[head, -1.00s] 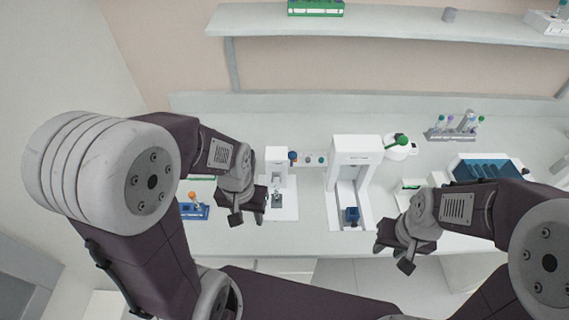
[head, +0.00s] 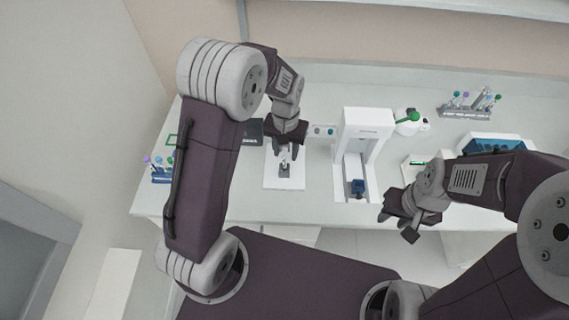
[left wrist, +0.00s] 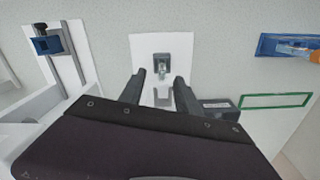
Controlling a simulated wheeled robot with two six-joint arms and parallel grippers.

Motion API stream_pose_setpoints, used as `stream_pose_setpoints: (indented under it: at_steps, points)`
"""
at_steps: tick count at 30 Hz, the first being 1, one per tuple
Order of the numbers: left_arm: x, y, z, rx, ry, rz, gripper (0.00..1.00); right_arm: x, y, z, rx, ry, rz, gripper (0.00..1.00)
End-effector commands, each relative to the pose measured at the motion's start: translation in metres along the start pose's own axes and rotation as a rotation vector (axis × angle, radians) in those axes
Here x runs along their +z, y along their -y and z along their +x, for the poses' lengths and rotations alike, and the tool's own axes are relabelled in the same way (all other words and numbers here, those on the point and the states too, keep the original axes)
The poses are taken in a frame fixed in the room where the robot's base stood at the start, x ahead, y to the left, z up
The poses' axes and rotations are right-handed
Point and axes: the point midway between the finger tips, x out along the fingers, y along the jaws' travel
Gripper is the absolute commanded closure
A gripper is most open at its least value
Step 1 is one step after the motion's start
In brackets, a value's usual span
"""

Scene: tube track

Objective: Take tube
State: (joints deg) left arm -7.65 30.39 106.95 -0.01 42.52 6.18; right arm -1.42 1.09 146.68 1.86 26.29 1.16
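A small grey holder (head: 285,166) stands on the white base plate (head: 283,182) of a bench device. In the left wrist view the holder (left wrist: 162,64) seems to have a small clear tube (left wrist: 163,73) in it, too small to tell surely. My left gripper (head: 285,153) is above the plate, just behind the holder. My right gripper (head: 398,224) is open and empty by the bench's front edge.
A white device with a blue block (head: 358,187) stands right of the plate. A blue rack (head: 161,175) with capped tubes is at the left. Another tube rack (head: 466,112) and a blue-lined box (head: 492,143) are at the back right.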

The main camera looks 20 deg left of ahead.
Motion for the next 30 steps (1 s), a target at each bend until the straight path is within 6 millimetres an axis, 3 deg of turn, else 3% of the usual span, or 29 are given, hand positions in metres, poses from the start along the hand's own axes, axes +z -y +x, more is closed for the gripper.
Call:
stream_pose_setpoints:
  at_steps: [6,14,15,19,30]
  points:
    - [0.002,0.004,0.038,-0.001,0.007,-0.001,0.61,-0.001,0.0,-0.01,0.0,0.0,0.0,0.64]
    - [0.001,0.004,0.046,0.0,0.002,0.0,0.61,-0.001,0.0,-0.01,0.0,0.0,0.0,0.64]
    - [0.001,0.004,0.046,0.0,0.002,0.0,0.63,-0.001,0.0,-0.01,0.0,0.0,0.0,0.64]
    - [0.001,0.004,0.046,0.0,0.002,0.0,0.99,-0.001,0.0,-0.01,0.0,0.0,0.0,0.64]
    - [0.001,0.004,0.043,0.0,0.001,0.0,1.0,-0.001,0.0,-0.01,0.0,0.0,0.0,0.64]
